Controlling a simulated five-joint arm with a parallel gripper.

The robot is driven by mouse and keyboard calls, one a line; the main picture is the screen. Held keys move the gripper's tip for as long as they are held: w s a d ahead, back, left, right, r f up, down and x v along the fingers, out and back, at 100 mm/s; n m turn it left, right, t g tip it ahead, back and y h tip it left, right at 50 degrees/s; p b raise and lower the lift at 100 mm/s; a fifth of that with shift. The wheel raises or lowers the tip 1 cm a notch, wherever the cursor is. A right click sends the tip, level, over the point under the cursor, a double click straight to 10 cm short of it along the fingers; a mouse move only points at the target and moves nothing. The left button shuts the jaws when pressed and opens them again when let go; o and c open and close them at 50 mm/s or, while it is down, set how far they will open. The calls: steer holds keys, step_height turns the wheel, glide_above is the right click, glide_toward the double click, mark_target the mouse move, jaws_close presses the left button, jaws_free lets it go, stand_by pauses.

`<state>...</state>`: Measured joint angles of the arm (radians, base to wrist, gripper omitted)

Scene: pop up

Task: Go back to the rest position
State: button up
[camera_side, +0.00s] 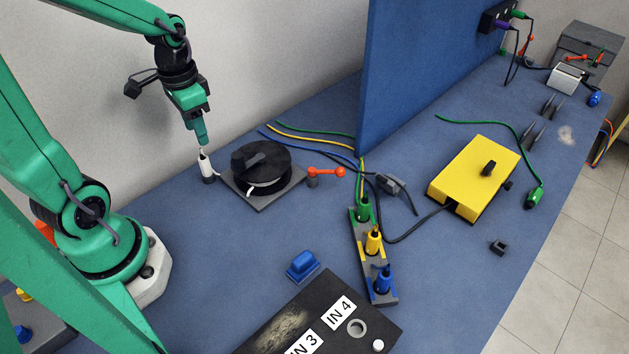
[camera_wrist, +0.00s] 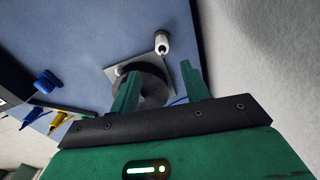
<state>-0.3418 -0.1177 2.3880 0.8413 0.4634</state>
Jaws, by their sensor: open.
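My gripper (camera_side: 201,136) is green and points down above a small white-and-black cylinder (camera_side: 206,166) at the back left of the blue table. In the wrist view, the two green fingers of my gripper (camera_wrist: 160,85) stand apart with nothing between them that I can see held. The white cylinder also shows in the wrist view (camera_wrist: 161,43), beyond the fingertips. In the side view the fingertips are close to its top; I cannot tell whether they touch it.
A black round device on a grey plate (camera_side: 291,191) stands right of the cylinder, with an orange-handled lever (camera_side: 325,171) beside it. A blue upright panel (camera_side: 420,70) rises behind. A yellow box (camera_side: 474,177), coloured plugs (camera_side: 373,242) and a black IN 3/IN 4 box (camera_side: 290,325) occupy the table.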

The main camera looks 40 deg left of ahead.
steer(key=s+d+r+n+t, duration=0.1)
steer(key=s+d+r+t, duration=0.2)
steer(key=d+r, duration=0.6)
steer(key=shift+s+r+t, duration=0.2)
steer(key=shift+r+t, duration=0.9)
steer(key=shift+r, duration=0.15)
